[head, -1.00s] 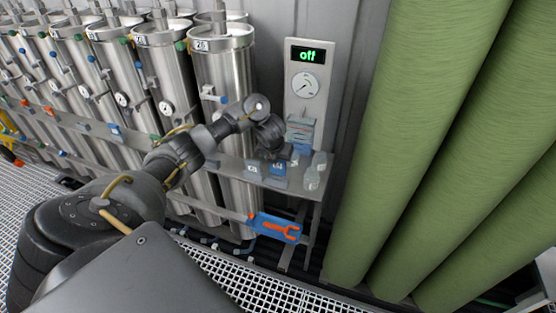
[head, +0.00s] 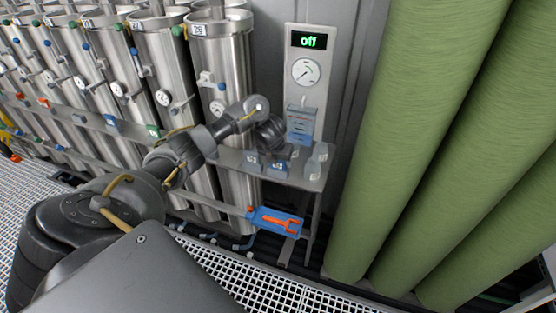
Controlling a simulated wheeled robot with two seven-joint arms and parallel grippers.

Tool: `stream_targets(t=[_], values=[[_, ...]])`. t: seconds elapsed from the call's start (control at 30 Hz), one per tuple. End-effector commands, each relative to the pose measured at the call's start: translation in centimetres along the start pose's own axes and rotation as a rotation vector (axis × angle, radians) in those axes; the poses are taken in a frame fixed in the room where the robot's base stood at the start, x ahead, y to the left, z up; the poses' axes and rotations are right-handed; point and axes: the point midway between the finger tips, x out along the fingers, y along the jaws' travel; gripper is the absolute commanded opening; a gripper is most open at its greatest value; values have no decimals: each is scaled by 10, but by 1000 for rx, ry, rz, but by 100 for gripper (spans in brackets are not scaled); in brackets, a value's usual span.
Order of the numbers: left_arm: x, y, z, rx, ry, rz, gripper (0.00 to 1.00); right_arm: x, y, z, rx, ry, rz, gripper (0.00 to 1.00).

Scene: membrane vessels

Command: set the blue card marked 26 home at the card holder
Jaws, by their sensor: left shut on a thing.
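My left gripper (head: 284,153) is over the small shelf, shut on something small. The fingers and wrist hide most of what it holds. A small blue card with a pale mark (head: 279,167) shows right below the fingertips; its number is too small to read. A similar blue piece with a pale mark (head: 253,163) is on the shelf just left of it. The card holder (head: 300,124), grey-blue with several slots, is on the wall panel under the gauge, behind and to the right of the gripper. My right gripper is out of view.
Clear bottles (head: 314,165) stand on the right of the shelf (head: 222,158). A blue board with an orange wrench (head: 275,222) is below it. Steel vessels (head: 220,75) line the left; large green cylinders (head: 430,130) fill the right. The panel display (head: 310,41) reads "off".

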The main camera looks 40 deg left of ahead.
Motion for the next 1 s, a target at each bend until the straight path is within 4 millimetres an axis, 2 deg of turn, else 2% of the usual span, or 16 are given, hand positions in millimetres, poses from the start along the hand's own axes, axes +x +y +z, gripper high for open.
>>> stream_targets(t=[0.73,0.77,0.93,1.0], values=[[4,0,-2,1,1,1,36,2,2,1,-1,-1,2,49],[4,0,-2,1,2,1,59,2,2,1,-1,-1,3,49],[4,-1,-2,2,2,0,81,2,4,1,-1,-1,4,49],[4,-1,-2,2,2,-1,83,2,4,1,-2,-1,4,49]])
